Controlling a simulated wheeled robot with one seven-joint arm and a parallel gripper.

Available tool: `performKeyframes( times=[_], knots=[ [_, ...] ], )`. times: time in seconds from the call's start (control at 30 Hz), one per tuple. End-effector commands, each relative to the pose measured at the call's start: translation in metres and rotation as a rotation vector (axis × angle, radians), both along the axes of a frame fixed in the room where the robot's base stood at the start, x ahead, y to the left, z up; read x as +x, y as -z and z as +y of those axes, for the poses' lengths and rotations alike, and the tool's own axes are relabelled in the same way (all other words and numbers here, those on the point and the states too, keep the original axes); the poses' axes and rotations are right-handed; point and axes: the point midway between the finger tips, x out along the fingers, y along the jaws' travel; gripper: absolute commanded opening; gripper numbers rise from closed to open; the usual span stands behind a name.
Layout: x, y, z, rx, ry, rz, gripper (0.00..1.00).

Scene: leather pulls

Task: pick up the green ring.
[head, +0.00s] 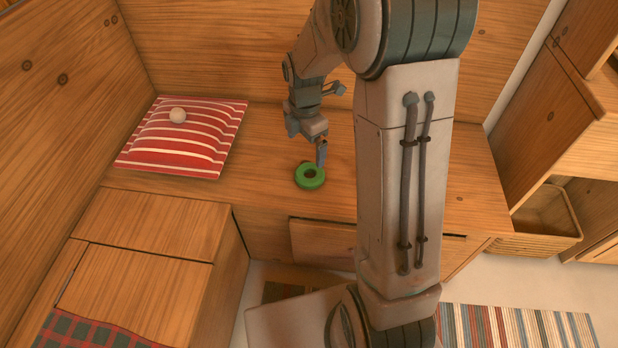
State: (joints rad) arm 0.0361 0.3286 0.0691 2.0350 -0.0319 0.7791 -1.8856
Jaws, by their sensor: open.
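The green ring (310,176) lies flat on the wooden bench top (268,190), near its front edge. My gripper (320,160) points down just above and behind the ring's right side. Its jaws are open, and I see them mostly edge-on. Nothing shows between them. I cannot tell whether a fingertip touches the ring or reaches into its hole.
Wooden walls stand behind and at left. A woven basket (540,222) sits in the shelf at right. My arm hides the bench's middle right.

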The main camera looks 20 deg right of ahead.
Motion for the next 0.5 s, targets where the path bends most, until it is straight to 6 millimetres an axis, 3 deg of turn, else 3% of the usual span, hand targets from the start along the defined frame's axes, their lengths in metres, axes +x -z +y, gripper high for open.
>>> performKeyframes(
  times=[0.03,0.2,0.5],
  knots=[
    [-0.001,0.017,0.0,0.0,0.0,0.004,0.99],
    [-0.001,0.046,0.0,0.0,0.0,0.002,0.99],
    [-0.001,0.063,-0.001,0.0,0.002,0.0,0.99]
  ],
)
